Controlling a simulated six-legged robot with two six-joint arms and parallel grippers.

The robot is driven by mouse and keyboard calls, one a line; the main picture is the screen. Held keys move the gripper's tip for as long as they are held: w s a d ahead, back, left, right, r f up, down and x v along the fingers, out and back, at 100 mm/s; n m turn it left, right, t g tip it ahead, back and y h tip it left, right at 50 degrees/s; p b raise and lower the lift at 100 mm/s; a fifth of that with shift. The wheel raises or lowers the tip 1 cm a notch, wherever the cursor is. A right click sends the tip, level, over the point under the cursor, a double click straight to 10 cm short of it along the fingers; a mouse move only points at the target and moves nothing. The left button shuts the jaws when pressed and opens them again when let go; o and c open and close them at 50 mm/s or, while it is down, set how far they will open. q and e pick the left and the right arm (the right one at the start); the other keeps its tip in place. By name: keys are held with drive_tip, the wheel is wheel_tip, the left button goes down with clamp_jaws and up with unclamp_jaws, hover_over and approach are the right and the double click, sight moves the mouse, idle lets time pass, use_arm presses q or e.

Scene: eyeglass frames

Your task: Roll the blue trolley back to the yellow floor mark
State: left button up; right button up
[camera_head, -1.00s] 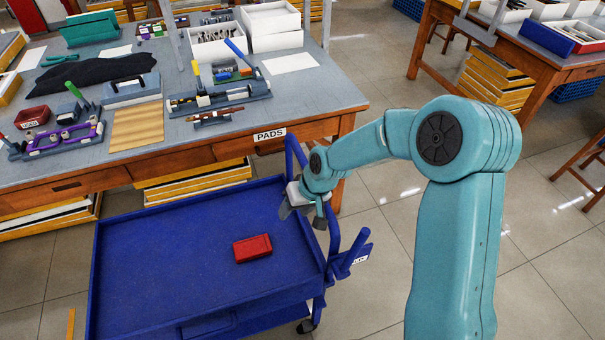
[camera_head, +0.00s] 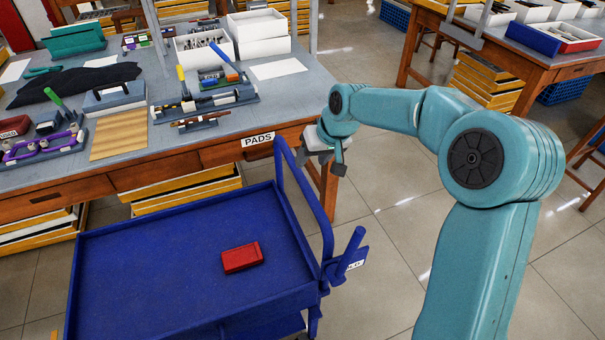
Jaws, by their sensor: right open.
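The blue trolley (camera_head: 150,280) stands in front of the workbench, with a push handle (camera_head: 305,200) rising on its right side. A red box (camera_head: 241,257) lies on its top tray. My right gripper (camera_head: 322,160) is open and empty, above and beyond the handle near the bench's right front corner, apart from the handle as far as I can tell. A small yellow strip (camera_head: 56,337), perhaps the floor mark, shows at the bottom left edge beside the trolley. My left gripper is out of view.
The workbench (camera_head: 70,200) with trays, tools and a "PADS" label (camera_head: 258,140) stands close behind the trolley. Another bench (camera_head: 500,55) is at the top right. Tiled floor (camera_head: 390,270) is clear right of the trolley.

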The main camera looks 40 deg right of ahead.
sight(301, 174)
drive_tip(key=x, duration=0.8)
drive_tip(key=shift+w+b, duration=0.15)
drive_tip(key=shift+b, duration=0.15)
drive_tip(key=shift+a, duration=0.1)
clamp_jaws()
